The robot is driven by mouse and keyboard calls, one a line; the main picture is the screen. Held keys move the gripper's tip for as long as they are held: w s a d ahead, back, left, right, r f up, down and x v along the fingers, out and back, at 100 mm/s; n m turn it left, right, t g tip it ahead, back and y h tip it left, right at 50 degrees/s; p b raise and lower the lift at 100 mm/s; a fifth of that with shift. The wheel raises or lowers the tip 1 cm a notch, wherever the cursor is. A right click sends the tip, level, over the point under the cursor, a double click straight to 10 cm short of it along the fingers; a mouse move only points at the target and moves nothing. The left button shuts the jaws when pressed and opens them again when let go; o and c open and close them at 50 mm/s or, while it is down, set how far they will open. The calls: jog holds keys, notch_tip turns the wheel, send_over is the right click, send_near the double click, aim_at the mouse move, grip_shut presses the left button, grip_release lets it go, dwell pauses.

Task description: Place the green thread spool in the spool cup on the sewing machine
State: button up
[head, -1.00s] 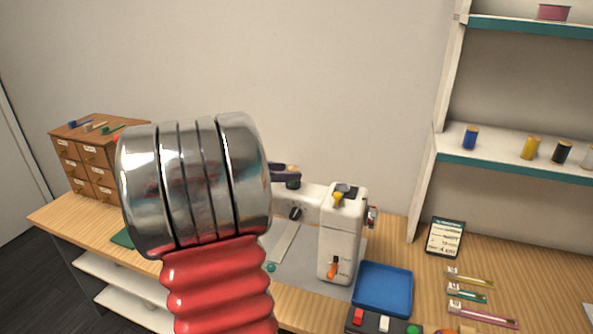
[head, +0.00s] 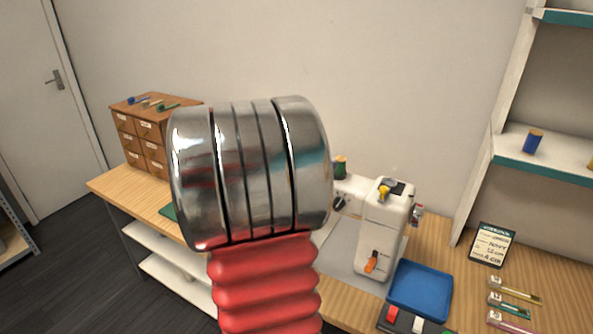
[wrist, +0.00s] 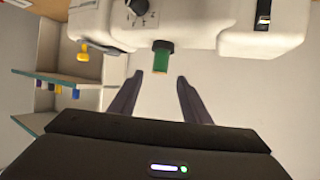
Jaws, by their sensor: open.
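The green thread spool (wrist: 161,59) stands with its base inside the dark spool cup (wrist: 163,46) on the sewing machine (wrist: 205,25). The wrist view shows this upside down. In the head view the green spool (head: 340,164) is upright on top of the white machine (head: 383,235), just right of my arm. My gripper (wrist: 159,77) is open and empty. Its two dark fingers lie apart on either side of the spool's line, with their tips near its free end. In the head view my arm hides the gripper.
A blue tray (head: 420,288) sits right of the machine, with a label card (head: 492,245) behind it. A drawer cabinet (head: 140,140) stands at the table's left end. A shelf (head: 540,160) with a blue spool (head: 533,141) rises at the right.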

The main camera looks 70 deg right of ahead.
jog(key=w+a+f+n+t+y, duration=0.1)
jog(key=w+a+n+t, duration=0.25)
jog(key=a, duration=0.65)
jog(key=w+a+f+n+t+y, duration=0.15)
jog(key=w+a+n, duration=0.3)
jog(key=a, duration=0.45)
jog(key=w+a+n+t+y, duration=0.2)
jog(key=w+a+n+t, duration=0.15)
jog(key=a, duration=0.65)
jog(key=s+a+f+n+t+y, duration=0.1)
jog(key=a+n+t+y, duration=0.3)
jog(key=a+n, duration=0.9)
jog(key=a+f+y, duration=0.1)
jog(key=a+y, duration=0.2)
jog(key=a, duration=1)
jog(key=shift+a+f, duration=0.2)
